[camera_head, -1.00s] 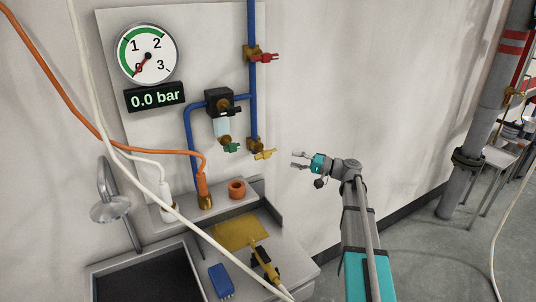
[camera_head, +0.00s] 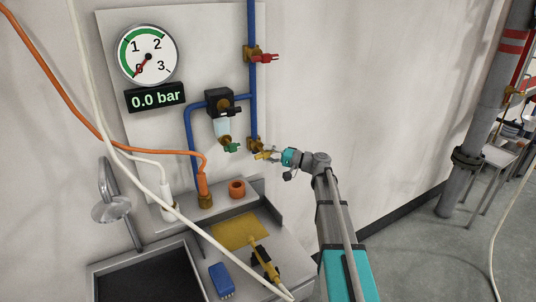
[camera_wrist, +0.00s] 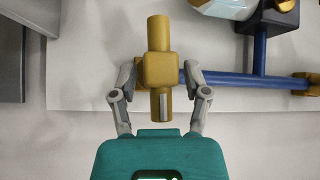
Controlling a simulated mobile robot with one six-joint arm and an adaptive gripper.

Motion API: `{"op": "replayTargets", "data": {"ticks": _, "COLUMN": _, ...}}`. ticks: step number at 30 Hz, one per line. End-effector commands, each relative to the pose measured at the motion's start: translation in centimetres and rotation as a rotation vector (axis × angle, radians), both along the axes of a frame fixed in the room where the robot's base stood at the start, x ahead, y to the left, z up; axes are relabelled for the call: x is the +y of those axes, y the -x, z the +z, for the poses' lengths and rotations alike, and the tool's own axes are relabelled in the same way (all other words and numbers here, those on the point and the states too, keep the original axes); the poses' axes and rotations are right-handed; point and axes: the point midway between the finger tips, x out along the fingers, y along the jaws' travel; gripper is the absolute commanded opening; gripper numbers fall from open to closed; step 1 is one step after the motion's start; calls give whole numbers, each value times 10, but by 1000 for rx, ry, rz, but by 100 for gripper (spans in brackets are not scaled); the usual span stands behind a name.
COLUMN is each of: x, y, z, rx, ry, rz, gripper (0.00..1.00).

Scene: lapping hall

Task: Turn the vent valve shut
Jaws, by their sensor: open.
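A yellow-handled valve (camera_head: 263,155) sits at the lower end of the blue vertical pipe, on the wall panel. No label shows which valve is the vent valve. My gripper (camera_head: 272,156) is at this yellow handle. In the wrist view the brass and yellow valve (camera_wrist: 160,70) stands between the two spread fingers of my gripper (camera_wrist: 160,79). One finger is on each side, with a visible gap to the part nearest my palm. Contact at the fingertips cannot be told.
A red-handled valve (camera_head: 264,58) is higher on the blue pipe. A green-handled valve (camera_head: 231,147) hangs under the filter, close left. The gauge (camera_head: 147,53) points near 0 and the display (camera_head: 155,97) reads 0.0 bar. A bench and sink (camera_head: 145,270) lie below.

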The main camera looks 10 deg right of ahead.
Motion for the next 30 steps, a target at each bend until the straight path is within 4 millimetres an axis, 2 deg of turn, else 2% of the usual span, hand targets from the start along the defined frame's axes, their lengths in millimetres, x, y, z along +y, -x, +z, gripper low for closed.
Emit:
{"op": "replayTargets", "data": {"ticks": 5, "x": 0, "y": 0, "z": 0, "rx": 0, "ry": 0, "rz": 0, "gripper": 61}}
{"op": "replayTargets", "data": {"ticks": 15, "x": 0, "y": 0, "z": 0, "rx": 0, "ry": 0, "rz": 0, "gripper": 0}}
{"op": "replayTargets", "data": {"ticks": 30, "x": 0, "y": 0, "z": -3, "rx": 28, "ry": -87, "rz": 0, "gripper": 0}}
